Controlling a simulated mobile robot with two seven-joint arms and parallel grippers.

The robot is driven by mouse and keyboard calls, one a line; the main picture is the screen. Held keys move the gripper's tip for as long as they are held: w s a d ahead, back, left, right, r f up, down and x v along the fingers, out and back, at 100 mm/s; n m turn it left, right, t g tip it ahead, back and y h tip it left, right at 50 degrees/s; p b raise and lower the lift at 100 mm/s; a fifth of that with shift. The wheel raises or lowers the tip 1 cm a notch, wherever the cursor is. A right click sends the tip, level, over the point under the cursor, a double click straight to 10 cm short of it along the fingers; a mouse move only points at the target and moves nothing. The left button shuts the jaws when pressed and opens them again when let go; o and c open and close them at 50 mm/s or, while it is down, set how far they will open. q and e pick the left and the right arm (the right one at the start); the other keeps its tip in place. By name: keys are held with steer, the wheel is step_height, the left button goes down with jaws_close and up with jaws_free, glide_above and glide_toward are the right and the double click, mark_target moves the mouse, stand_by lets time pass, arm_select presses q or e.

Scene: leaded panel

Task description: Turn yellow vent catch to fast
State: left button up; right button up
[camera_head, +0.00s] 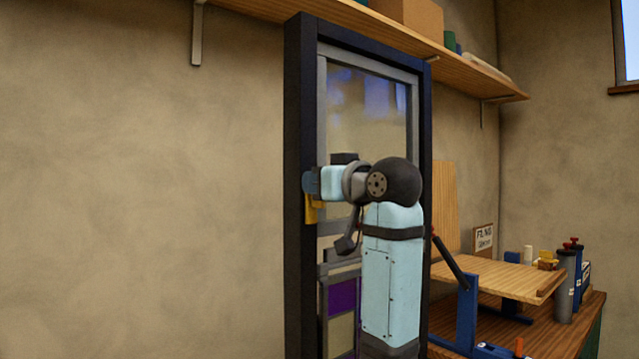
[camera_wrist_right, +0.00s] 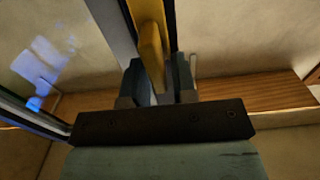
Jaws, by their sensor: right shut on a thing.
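The dark-framed leaded panel (camera_head: 293,120) stands upright against the wall, with a grey inner frame and glass. The yellow vent catch (camera_head: 311,214) is at its left side, showing just below my right gripper (camera_head: 311,184). My arm and hand cover the rest of it in the head view. In the right wrist view the yellow catch (camera_wrist_right: 152,48) runs in between the two fingers of my right gripper (camera_wrist_right: 160,82), which is shut on it. Whether the catch is turned to fast cannot be told. My left gripper is not in view.
A wooden shelf (camera_head: 470,68) runs above the panel. To the right, a workbench (camera_head: 585,318) carries a tilted wooden board (camera_head: 500,278), a blue stand and several bottles. The wall left of the panel is clear.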

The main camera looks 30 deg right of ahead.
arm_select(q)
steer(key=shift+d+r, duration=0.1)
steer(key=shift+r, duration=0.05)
arm_select(e)
steer(key=n+p, duration=0.2)
steer(key=n, duration=0.1)
steer(key=shift+a+r+p, duration=0.1)
steer(key=shift+a+p, duration=0.1)
steer(key=shift+p, duration=0.1)
arm_select(q)
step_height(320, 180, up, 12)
steer(key=p, duration=1.2)
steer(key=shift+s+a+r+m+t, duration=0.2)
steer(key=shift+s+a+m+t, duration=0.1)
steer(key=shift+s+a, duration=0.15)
arm_select(e)
steer(key=shift+s+a+f+n, duration=0.1)
steer(key=shift+a+f+n, duration=0.2)
steer(key=shift+n, duration=2.15)
steer(key=shift+w+a+f+n, duration=0.15)
steer(key=shift+f+n, duration=0.25)
steer(key=shift+n, duration=2.1)
steer(key=shift+s+a+f+n, duration=0.15)
steer(key=shift+a+f+n, duration=0.2)
steer(key=shift+n, duration=2.1)
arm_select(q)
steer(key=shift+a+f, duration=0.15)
arm_select(e)
steer(key=shift+f, duration=0.1)
steer(key=o, duration=0.7)
